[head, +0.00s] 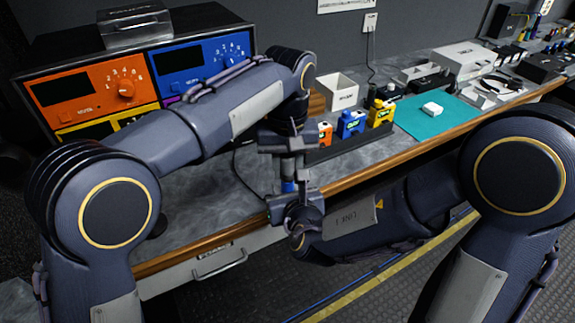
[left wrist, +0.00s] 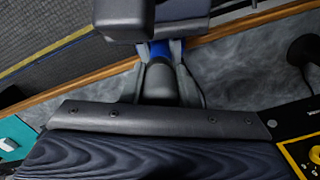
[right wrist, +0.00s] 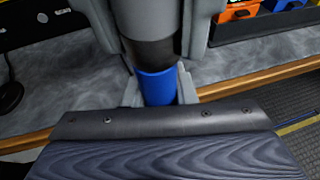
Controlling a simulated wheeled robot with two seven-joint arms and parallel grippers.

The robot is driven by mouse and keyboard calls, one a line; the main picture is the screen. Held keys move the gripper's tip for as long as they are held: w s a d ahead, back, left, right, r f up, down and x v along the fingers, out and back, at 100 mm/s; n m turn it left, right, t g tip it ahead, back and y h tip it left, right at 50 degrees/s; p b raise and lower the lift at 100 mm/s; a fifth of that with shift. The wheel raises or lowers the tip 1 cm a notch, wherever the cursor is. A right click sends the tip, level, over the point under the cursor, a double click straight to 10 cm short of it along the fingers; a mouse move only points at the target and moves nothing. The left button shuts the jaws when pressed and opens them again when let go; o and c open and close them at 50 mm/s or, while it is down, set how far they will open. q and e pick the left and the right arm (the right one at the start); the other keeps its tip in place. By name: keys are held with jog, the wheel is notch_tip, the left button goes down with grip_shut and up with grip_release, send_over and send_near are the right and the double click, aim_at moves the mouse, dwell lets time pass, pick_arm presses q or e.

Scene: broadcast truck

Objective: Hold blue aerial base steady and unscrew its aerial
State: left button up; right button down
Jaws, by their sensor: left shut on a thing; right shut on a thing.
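The blue aerial base (head: 289,187) is upright just beyond the worktop's front edge, between my two grippers. In the right wrist view it is a blue cylinder (right wrist: 157,87), with the dark aerial (right wrist: 150,45) directly above it, in line. My right gripper (head: 290,205) is below and shut on the blue base. My left gripper (head: 288,165) is above and shut on the dark aerial, which also shows between its fingers in the left wrist view (left wrist: 160,82). The fingers hide much of both parts, so the joint's thread cannot be seen.
The grey worktop (head: 205,200) has a wooden front edge and a drawer handle below. Orange, blue (head: 351,122) and yellow packs stand in a dark rack (head: 345,145) behind my grippers. A teal mat (head: 455,118) lies to the right, and a rack of coloured panels (head: 120,90) is at the left.

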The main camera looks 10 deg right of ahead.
pick_arm(q)
jog(key=shift+r, duration=0.3)
jog(key=shift+r, duration=0.85)
jog(key=shift+r, duration=0.1)
